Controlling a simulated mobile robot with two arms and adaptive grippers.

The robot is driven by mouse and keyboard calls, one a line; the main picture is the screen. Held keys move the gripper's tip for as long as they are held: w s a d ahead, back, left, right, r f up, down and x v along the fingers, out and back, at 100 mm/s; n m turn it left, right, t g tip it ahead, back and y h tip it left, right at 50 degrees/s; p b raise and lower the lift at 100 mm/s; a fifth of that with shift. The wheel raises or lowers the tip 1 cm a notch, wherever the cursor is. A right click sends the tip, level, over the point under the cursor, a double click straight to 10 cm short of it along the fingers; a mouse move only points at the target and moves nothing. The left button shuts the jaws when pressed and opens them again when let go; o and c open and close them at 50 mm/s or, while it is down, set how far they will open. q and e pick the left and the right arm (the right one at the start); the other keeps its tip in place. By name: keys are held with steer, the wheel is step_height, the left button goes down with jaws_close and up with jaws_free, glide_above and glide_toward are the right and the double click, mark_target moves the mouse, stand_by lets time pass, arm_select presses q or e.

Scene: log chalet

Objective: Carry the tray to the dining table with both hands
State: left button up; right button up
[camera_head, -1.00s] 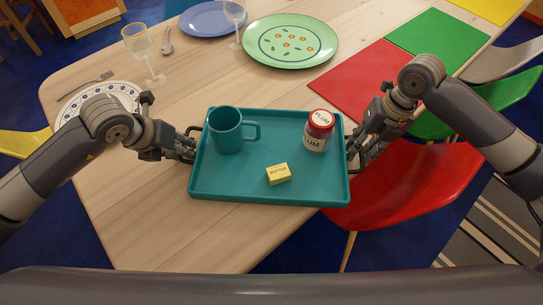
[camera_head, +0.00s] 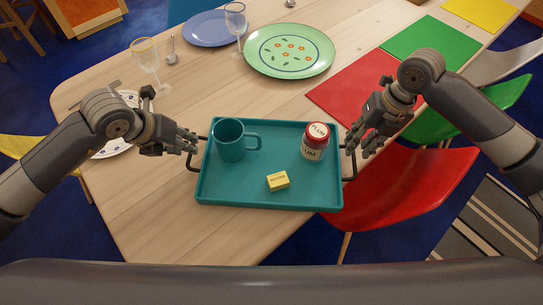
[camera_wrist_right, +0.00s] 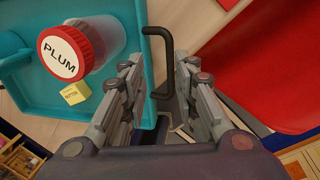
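The teal tray (camera_head: 235,196) is level at the near corner of the wooden dining table (camera_head: 150,215), its right part past the table's edge. It seems to rest there, though its underside is hidden. It bears a teal mug (camera_head: 229,142), a red-lidded plum jar (camera_head: 315,143) and a yellow butter block (camera_head: 278,181). My left gripper (camera_head: 191,142) looks open, just left of the tray's left handle. My right gripper (camera_head: 361,145) is open by the right handle; in the right wrist view its fingers (camera_wrist_right: 162,82) stand apart, with the dark handle (camera_wrist_right: 167,45) between and beyond them.
Two wine glasses (camera_head: 147,58) (camera_head: 236,22), a green flowered plate (camera_head: 290,49) and a blue plate (camera_head: 212,28) stand behind the tray. A patterned plate (camera_head: 110,150) is partly hidden by my left arm. A red chair (camera_head: 400,185) is at the right below the table edge.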

step_height(320, 180, up, 20)
steer(key=d+p, duration=0.2)
steer(key=p, duration=0.6)
steer(key=shift+d+r, duration=0.15)
steer(key=shift+r, duration=0.05)
steer(key=shift+s+f, duration=0.1)
steer(key=shift+s, duration=0.05)
